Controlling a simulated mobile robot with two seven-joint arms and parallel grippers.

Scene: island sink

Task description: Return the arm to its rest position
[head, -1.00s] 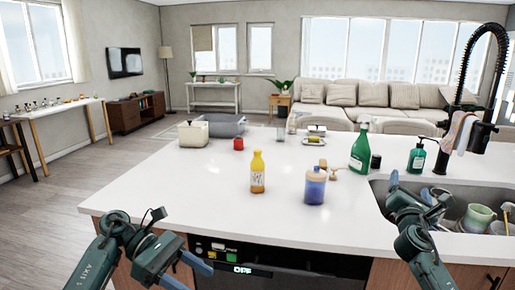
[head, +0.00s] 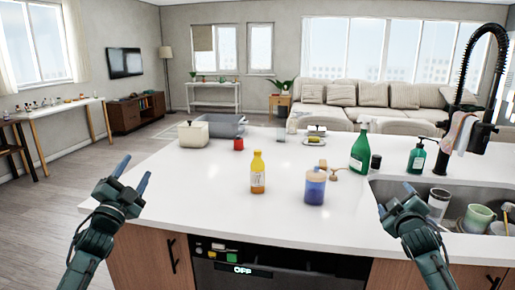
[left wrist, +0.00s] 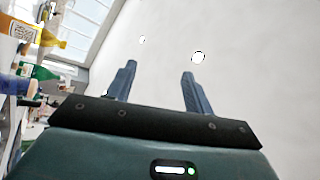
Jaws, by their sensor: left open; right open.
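My left gripper (head: 132,172) is raised at the left front corner of the island, its two fingers apart and pointing up. In the left wrist view its fingers (left wrist: 158,85) stand open with nothing between them, against a pale ceiling or wall. My right gripper (head: 394,197) is at the front edge of the island by the sink, open, with no object visible in it. Both grippers look empty and apart from the objects on the counter.
The white island counter (head: 190,190) holds a yellow bottle (head: 257,172), a blue jar (head: 315,188), a green spray bottle (head: 359,150) and a red item (head: 238,144). The sink (head: 460,192) holds cups. A dishwasher (head: 280,270) is below. The counter's left front is clear.

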